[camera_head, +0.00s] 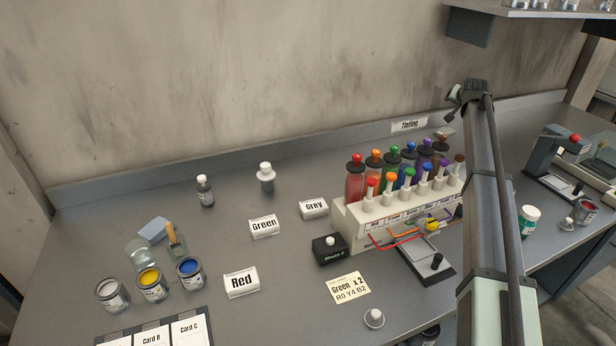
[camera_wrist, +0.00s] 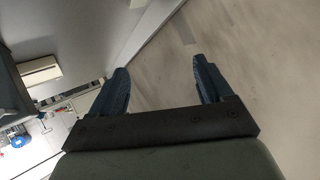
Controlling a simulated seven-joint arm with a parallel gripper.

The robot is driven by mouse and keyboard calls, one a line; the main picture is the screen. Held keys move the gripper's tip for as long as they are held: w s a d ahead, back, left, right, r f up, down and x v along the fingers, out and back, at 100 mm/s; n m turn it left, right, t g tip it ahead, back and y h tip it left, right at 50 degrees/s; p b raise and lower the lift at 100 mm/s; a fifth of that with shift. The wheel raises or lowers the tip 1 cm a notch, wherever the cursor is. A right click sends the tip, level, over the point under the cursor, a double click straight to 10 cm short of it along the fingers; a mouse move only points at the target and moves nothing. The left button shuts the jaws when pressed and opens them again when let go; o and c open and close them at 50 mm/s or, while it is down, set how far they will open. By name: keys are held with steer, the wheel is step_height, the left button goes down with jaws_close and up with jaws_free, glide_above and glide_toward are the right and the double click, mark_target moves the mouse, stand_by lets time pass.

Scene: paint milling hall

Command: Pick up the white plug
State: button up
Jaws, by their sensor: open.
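A similar small piece (camera_head: 567,222) stands far right beside a red-topped can, so I cannot be certain which is meant. My gripper (camera_wrist: 162,85) shows in the wrist view with its two dark blue fingers wide apart and nothing between them. It faces a pale wall or floor surface, away from the bench items. The head view shows my arm on the right but no fingers.
A white rack (camera_head: 350,222) with coloured bottles stands left of my arm, with a black box (camera_head: 328,250) in front. Open paint cans (camera_head: 190,272), a glass jar and label blocks (camera_head: 241,282) stand left. A shelf (camera_head: 540,10) overhangs upper right.

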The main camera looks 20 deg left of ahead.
steer(key=s+a+f+n+g+y, duration=0.1)
steer(key=s+a, duration=0.2)
steer(key=a, duration=0.6)
steer(key=s+a+n+g+y, duration=0.1)
steer(key=s+a, duration=0.2)
steer(key=a, duration=0.6)
steer(key=n+g+y, duration=0.1)
steer(key=n+g, duration=0.5)
steer(key=n, duration=0.4)
glide_toward(265, 170)
steer(key=x, duration=0.4)
steer(key=w+x, duration=0.1)
steer(key=x, duration=0.8)
steer(key=shift+w+a+r, duration=0.1)
steer(key=shift+a+r, duration=0.1)
steer(key=shift+r, duration=0.2)
steer(key=shift+c, duration=0.4)
steer(key=c, duration=0.9)
